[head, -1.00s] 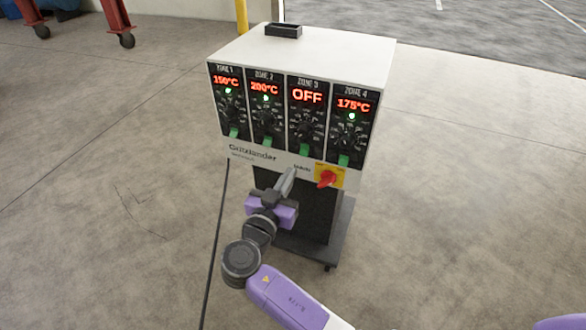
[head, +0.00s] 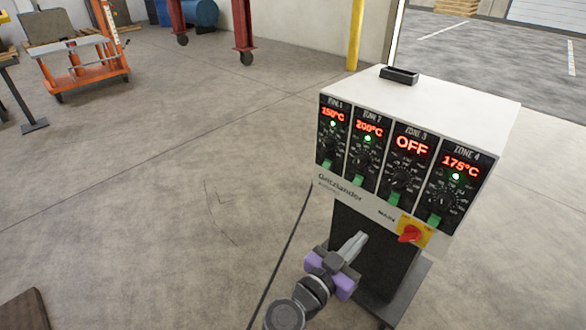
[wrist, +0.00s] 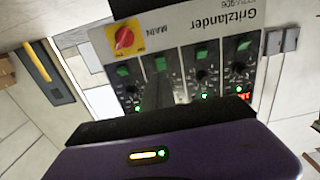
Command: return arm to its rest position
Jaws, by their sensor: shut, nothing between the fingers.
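My gripper (head: 352,247) is shut and empty, in front of the lower part of a white control cabinet (head: 450,95). It points up toward the cabinet and appears apart from it in the head view. The cabinet has several zone panels: zone 1 reads 150°C, zone 2 reads 200°C, zone 3 reads OFF (head: 411,147) and zone 4 reads 175°C. Green lights show on zones 1, 2 and 4. A red main switch (head: 410,234) sits on a yellow plate at lower right. In the wrist view the cabinet front (wrist: 190,40) appears upside down beyond my purple gripper body.
A small black tray (head: 399,76) lies on the cabinet top. A cable (head: 285,245) runs along the floor left of the cabinet. An orange lift cart (head: 85,70) and red wheeled legs (head: 243,30) stand farther back. The floor (head: 150,200) at left is mostly clear.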

